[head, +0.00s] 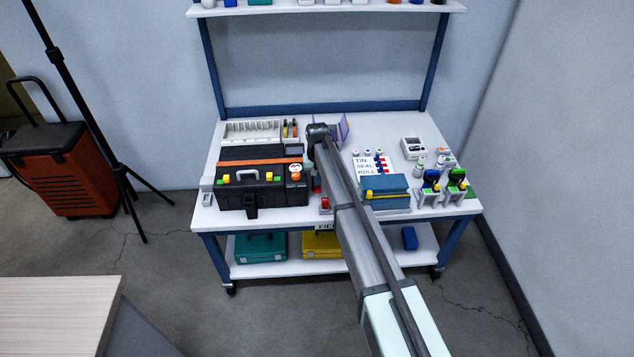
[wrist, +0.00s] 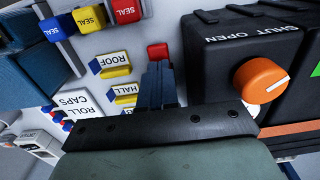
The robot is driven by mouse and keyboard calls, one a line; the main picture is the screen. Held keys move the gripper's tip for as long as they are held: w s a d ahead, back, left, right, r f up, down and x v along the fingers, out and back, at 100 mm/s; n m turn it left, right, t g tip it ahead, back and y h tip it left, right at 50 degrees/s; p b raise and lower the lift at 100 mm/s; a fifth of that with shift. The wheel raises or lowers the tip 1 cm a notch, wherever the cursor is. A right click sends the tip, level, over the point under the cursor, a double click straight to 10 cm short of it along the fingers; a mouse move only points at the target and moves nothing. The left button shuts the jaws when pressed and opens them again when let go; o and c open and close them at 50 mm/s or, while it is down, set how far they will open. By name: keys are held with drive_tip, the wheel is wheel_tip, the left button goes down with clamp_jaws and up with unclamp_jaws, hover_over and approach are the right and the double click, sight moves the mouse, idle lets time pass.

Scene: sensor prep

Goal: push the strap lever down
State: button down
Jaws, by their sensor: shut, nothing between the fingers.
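A black case (head: 262,195) with an orange strap (head: 262,162) stands at the left of the bench; it is at the right in the wrist view (wrist: 215,60). I cannot make out for certain which part is the strap lever. A red block (wrist: 158,50) lies just beyond my fingertips; it also shows at the case's right in the head view (head: 325,203). My gripper (wrist: 158,68) is shut and empty, left of the case. My arm hides it in the head view.
A blue box (head: 385,188) and green-and-black devices (head: 455,185) stand right of my arm. A tray (head: 252,130) lies behind the case.

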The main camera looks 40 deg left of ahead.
wheel_tip(320, 180, up, 6)
drive_tip(key=shift+r, duration=0.25)
idle(0.6)
idle(0.5)
